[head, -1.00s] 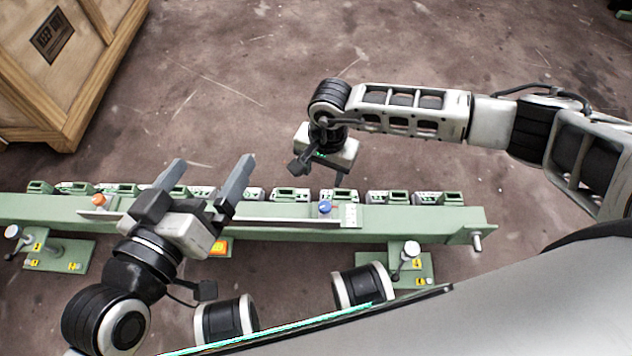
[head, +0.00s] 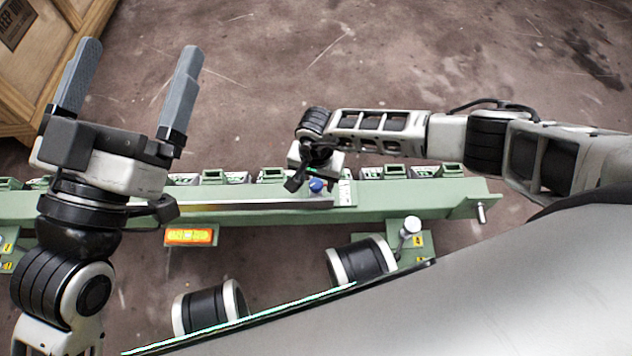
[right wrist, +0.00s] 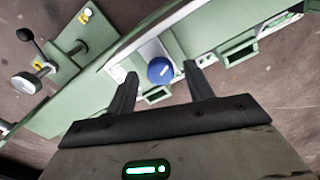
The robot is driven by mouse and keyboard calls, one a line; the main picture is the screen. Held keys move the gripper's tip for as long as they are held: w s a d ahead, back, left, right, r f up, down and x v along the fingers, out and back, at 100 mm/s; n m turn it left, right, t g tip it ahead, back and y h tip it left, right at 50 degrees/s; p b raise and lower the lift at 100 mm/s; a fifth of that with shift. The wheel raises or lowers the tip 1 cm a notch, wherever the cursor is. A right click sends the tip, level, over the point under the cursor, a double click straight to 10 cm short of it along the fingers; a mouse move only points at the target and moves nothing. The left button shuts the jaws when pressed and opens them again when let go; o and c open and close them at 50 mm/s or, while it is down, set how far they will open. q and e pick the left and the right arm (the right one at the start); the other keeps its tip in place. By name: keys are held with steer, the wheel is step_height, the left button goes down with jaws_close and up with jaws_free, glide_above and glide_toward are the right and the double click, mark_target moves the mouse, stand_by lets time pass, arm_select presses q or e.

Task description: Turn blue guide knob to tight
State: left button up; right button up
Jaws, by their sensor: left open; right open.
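The blue guide knob (head: 316,186) sits on the green rail (head: 400,205), near a small white scale plate (head: 345,193). In the right wrist view the blue knob (right wrist: 160,70) lies between and just beyond the open fingertips of my right gripper (right wrist: 164,72), with a pale pointer mark on its top. In the head view my right gripper (head: 305,180) is over the rail at the knob, its fingers mostly hidden by its wrist. My left gripper (head: 132,85) is open and empty, raised over the left part of the rail, with its fingers pointing away.
An orange-lit panel (head: 190,236) is in front of the rail. A wooden crate (head: 30,60) is at the far left. The floor behind the rail is clear.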

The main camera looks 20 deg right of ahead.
arm_select(q)
steer(key=shift+r, duration=0.3)
arm_select(e)
steer(key=shift+f, duration=0.25)
steer(key=c, duration=1)
steer(key=shift+o, duration=0.2)
